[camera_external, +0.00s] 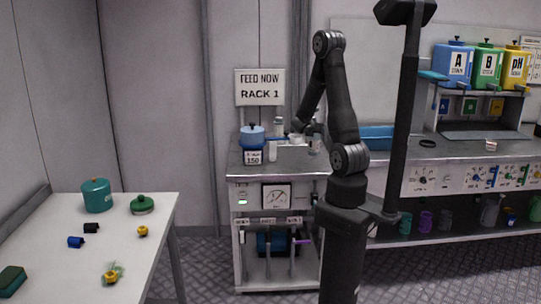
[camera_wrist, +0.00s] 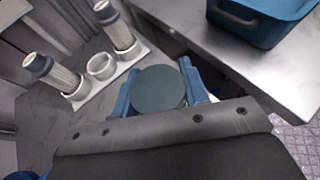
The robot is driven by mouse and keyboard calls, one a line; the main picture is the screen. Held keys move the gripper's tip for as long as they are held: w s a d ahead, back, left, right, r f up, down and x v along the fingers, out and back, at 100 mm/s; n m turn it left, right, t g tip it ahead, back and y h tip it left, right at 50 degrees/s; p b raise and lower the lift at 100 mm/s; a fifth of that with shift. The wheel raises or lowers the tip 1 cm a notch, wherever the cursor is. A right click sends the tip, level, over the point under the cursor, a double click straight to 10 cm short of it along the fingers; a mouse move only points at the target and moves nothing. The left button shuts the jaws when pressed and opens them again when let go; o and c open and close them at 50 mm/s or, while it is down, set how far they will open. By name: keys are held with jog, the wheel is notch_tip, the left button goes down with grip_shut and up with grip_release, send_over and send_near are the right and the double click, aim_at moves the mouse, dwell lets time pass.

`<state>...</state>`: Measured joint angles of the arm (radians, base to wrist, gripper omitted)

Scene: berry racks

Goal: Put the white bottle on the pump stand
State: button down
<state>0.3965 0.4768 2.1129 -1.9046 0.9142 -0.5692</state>
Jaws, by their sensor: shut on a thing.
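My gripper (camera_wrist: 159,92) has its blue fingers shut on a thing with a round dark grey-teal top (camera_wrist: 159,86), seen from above. Its body is mostly hidden below that top, so I cannot tell whether it is the white bottle. In the wrist view, a white holder strip (camera_wrist: 122,68) carries two pale bottles with grey caps, one at the left (camera_wrist: 62,78) and one farther back (camera_wrist: 119,34). An empty white ring (camera_wrist: 101,66) sits between them. In the external view, my gripper (camera_external: 299,137) is over the bench, near a small white bottle (camera_external: 272,151). I cannot tell which item is the pump stand.
A blue bin (camera_external: 376,137) is to the right, also in the wrist view (camera_wrist: 262,22). The sign reads FEED NOW RACK 1 (camera_external: 259,87). A white table (camera_external: 110,225) with small items stands left.

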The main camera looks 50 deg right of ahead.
aim_at(316, 137)
jog(key=shift+f, duration=1.9)
jog(key=shift+f, duration=0.15)
jog(key=c, duration=0.8)
grip_release()
jog(key=shift+c, duration=0.2)
